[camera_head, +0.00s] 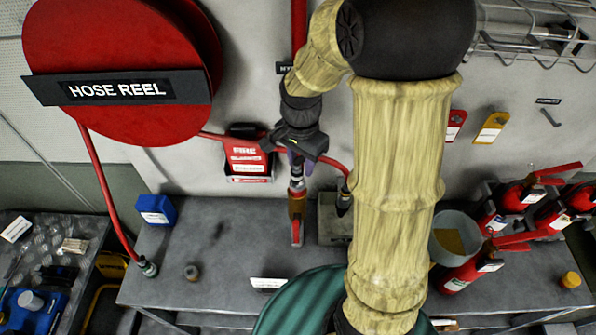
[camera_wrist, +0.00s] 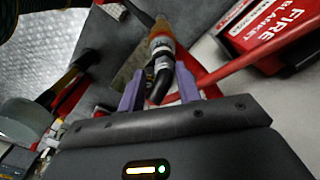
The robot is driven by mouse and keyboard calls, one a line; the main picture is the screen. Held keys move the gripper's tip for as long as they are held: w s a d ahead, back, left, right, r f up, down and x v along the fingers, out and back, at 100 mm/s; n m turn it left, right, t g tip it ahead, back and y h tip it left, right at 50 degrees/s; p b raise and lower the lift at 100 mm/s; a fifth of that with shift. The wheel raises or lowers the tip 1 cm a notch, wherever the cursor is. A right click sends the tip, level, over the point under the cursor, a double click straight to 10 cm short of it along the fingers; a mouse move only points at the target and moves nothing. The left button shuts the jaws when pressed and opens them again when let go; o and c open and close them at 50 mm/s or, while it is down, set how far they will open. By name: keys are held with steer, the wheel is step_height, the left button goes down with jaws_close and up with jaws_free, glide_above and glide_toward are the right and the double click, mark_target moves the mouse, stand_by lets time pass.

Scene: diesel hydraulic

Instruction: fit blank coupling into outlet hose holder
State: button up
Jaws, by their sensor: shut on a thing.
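My gripper (camera_head: 297,160) is in front of the back wall, above the grey workbench. In the wrist view its two purple fingers (camera_wrist: 158,92) are shut on a dark, curved fitting with a silver band (camera_wrist: 161,52). A brass-coloured body (camera_head: 297,208) with a red end lies in line below it; I cannot tell whether they are one piece. I cannot tell whether the held fitting is the blank coupling. A small round dark cap (camera_head: 192,271) lies on the bench at left. A grey box (camera_head: 334,222) with a hose end (camera_head: 344,202) stands right of the brass body; I cannot tell whether it is the outlet hose holder.
A red hose reel (camera_head: 120,45) is on the wall at left, its hose (camera_head: 96,175) hanging to the bench. A fire blanket box (camera_head: 248,158) is beside my gripper. A grey bucket (camera_head: 455,225) and red extinguishers (camera_head: 525,195) stand at right. The bench's left part is mostly clear.

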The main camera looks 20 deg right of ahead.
steer(key=shift+d+r+p, duration=0.1)
steer(key=shift+r+p, duration=0.35)
steer(key=shift+r, duration=0.05)
steer(key=shift+r, duration=0.3)
steer(key=shift+s+r+p, duration=0.1)
steer(key=shift+r+p, duration=0.1)
steer(key=shift+p, duration=0.25)
steer(key=shift+r, duration=0.1)
steer(key=shift+s+d+r, duration=0.1)
steer(key=shift+r, duration=0.15)
jaws_close()
steer(key=shift+r+p, duration=0.4)
steer(key=shift+p, duration=0.2)
